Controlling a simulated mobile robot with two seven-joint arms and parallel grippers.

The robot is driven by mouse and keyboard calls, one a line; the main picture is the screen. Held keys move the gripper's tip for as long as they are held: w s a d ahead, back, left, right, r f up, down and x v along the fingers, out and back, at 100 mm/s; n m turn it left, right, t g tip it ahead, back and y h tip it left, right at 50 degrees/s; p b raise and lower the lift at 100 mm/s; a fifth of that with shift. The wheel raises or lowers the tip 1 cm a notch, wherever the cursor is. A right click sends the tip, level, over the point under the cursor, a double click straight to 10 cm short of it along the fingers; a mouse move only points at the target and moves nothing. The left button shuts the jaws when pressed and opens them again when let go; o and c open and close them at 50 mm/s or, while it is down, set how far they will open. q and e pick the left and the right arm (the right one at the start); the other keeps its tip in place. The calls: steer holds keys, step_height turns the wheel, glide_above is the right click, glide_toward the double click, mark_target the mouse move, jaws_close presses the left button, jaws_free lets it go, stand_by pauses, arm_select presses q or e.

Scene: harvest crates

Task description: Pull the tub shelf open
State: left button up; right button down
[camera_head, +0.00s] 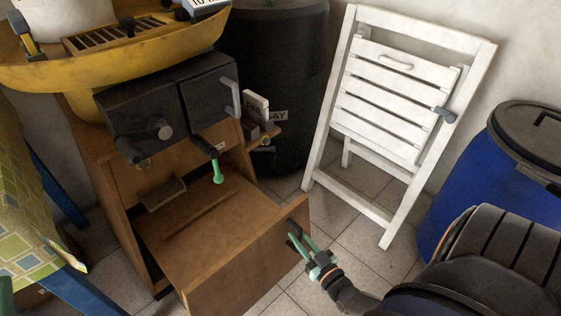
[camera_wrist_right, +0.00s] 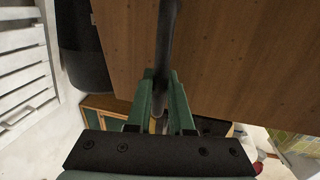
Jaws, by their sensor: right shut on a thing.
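The tub shelf (camera_head: 210,215) is a brown wooden pull-out with a tall front panel (camera_head: 245,268). It stands well out from the wooden cabinet under the yellow tub. My right gripper (camera_head: 297,238) is at the right part of the front panel, shut on the shelf's handle. In the right wrist view the dark bar handle (camera_wrist_right: 168,40) runs between the green fingers of my right gripper (camera_wrist_right: 160,92), against the wooden panel (camera_wrist_right: 225,65).
A yellow tub (camera_head: 60,75) and a black box (camera_head: 170,105) with a green-tipped lever sit above the shelf. A white folding chair (camera_head: 395,95), a black barrel (camera_head: 285,60) and a blue barrel (camera_head: 480,175) stand to the right. Tiled floor (camera_head: 345,225) is clear between shelf and chair.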

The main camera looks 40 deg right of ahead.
steer(key=s+p, duration=0.1)
steer(key=s, duration=0.8)
steer(key=shift+s+d, duration=0.35)
steer(key=c, duration=0.8)
jaws_free()
steer(key=s+a, duration=0.1)
steer(key=s, duration=1.1)
steer(key=shift+s+a+p, duration=0.25)
steer(key=shift+p, duration=0.05)
